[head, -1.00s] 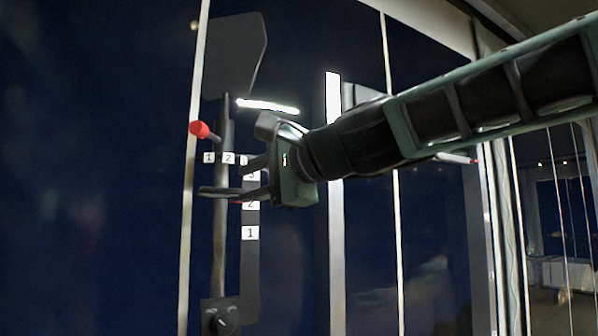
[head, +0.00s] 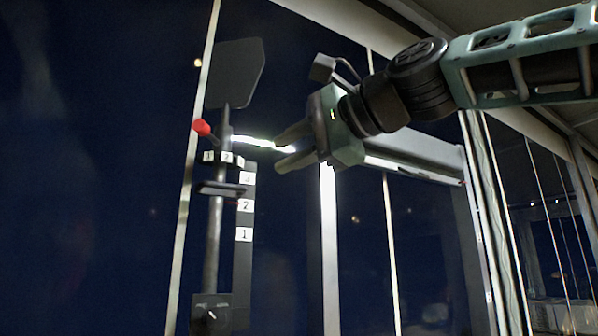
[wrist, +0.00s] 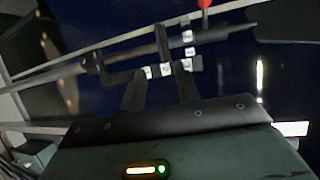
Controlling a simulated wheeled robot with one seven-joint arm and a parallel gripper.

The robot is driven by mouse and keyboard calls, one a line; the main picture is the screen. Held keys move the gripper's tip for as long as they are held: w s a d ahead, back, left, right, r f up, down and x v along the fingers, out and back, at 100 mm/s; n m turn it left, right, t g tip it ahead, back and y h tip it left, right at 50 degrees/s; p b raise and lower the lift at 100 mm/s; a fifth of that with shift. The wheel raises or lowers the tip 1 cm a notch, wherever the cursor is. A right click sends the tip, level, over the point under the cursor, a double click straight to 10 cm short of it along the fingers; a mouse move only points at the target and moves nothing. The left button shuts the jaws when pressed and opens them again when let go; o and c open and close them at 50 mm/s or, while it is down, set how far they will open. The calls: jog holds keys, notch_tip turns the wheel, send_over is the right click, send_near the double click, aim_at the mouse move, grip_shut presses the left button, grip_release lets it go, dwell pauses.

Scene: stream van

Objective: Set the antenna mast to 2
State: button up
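The antenna mast (head: 213,245) is a dark upright pole with a flat dark panel (head: 236,74) on top. A vertical scale strip (head: 243,265) beside it bears labels 3, 2 and 1 from top to bottom. A dark flat handle (head: 221,188) sticks out from the pole, and a thin red pointer below it lies level with the label 2 (head: 245,205). My gripper (head: 280,150) is open and empty, right of the mast and above the handle, touching neither. In the wrist view, the fingers (wrist: 158,88) stand apart and the pole (wrist: 225,32) runs sideways beyond them.
A red-knobbed lever (head: 202,127) sits above a small collar of number labels (head: 226,157) on the pole. A rotary dial (head: 210,314) is at the pole's foot. A bright light strip and metal frame posts are behind my gripper. Space right of the scale is clear.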

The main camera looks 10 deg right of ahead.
jog(key=shift+s+d+b, duration=0.45)
jog(key=shift+s+b, duration=0.05)
jog(key=shift+b, duration=0.7)
